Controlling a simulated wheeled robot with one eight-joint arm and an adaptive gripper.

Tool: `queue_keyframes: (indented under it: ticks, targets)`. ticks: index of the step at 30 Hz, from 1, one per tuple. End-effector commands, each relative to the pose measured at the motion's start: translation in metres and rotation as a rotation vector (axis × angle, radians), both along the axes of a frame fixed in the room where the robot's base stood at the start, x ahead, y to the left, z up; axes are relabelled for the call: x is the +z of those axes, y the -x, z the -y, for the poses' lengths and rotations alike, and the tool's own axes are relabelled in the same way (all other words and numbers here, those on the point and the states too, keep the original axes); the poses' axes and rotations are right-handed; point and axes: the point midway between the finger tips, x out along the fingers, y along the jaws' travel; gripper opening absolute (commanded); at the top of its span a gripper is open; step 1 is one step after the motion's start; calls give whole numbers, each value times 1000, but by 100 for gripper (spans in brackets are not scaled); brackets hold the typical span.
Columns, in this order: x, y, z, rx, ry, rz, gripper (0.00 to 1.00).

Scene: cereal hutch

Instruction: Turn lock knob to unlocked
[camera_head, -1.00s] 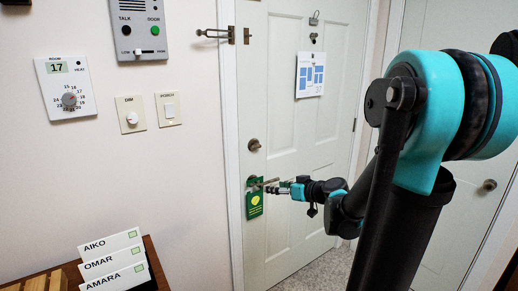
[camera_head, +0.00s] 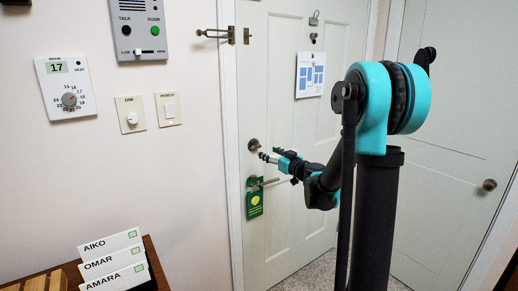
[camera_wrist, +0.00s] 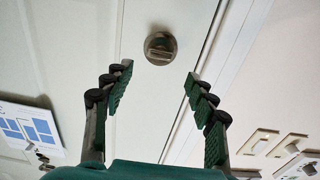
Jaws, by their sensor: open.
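In the wrist view the lock knob (camera_wrist: 160,47) shows a round plate with a raised grip bar lying nearly across the picture, slightly tilted. My gripper (camera_head: 268,156) is just right of and below the knob in the head view. In the wrist view my gripper (camera_wrist: 158,78) is open and empty, its two padded fingers apart, with the knob beyond the fingertips and between their lines. The gripper is not touching the knob.
A green hanger tag (camera_head: 255,203) hangs from the lever handle just below my gripper. A swing-bar latch (camera_head: 215,33) is on the frame higher up. Wall controls (camera_head: 130,113) are at left, name cards (camera_head: 112,262) at lower left. The door face around the knob is otherwise clear.

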Motion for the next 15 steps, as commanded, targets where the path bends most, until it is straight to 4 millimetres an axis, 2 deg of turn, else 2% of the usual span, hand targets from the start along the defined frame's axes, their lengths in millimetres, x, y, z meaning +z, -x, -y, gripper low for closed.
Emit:
queue_keyframes:
  ticks: [3,9,15]
  targets:
    - [0,-20,-15,3,0,0,57]
    - [0,-48,-33,1,0,0,57]
    - [0,-62,-43,1,0,0,57]
